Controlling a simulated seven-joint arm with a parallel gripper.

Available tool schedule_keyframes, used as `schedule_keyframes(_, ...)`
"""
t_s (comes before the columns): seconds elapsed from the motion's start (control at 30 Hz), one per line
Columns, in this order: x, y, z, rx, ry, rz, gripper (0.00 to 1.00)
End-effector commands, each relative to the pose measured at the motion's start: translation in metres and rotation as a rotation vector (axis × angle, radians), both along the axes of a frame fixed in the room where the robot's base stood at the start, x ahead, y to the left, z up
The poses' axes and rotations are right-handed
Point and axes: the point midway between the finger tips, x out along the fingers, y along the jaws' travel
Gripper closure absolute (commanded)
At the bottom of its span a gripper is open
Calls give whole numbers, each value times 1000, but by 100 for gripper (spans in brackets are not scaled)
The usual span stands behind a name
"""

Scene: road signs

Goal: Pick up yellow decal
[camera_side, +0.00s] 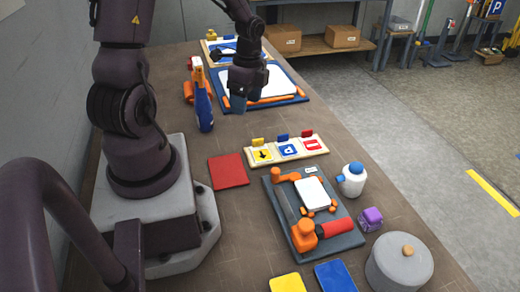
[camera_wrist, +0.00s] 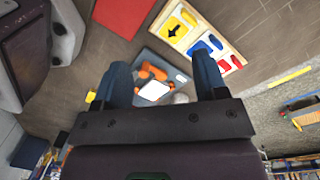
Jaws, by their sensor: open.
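A yellow decal with a black arrow (camera_side: 262,156) stands at the left end of a pale wooden rack (camera_side: 277,160), with a small yellow tab above it. The yellow decal (camera_wrist: 174,28) also shows at the top of the wrist view. A plain yellow plate (camera_side: 287,284) lies at the near edge, partly cut off. My gripper (camera_side: 238,104) is high and farther back than the rack, near the large blue tray. Its fingers (camera_wrist: 160,68) are apart, with nothing visible held.
A blue spray bottle (camera_side: 203,105) stands left of my gripper. A red plate (camera_side: 228,170) lies left of the rack.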

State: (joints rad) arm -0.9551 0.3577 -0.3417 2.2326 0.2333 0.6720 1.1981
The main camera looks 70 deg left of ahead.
Motion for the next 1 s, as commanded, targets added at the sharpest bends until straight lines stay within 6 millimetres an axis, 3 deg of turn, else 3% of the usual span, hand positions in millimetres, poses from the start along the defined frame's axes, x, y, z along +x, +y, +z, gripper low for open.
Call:
schedule_keyframes(0.1,12,8,-18,-39,-41,-329,34)
schedule_keyframes(0.2,24,12,-16,-18,-78,-568,34)
schedule_keyframes(0.33,27,15,-15,-5,-93,-748,34)
schedule_keyframes(0.47,28,15,-20,-8,-95,-812,34)
schedule_keyframes(0.8,28,14,-78,-12,-93,-818,34)
schedule_keyframes(1.0,28,14,-94,-8,-93,-815,34)
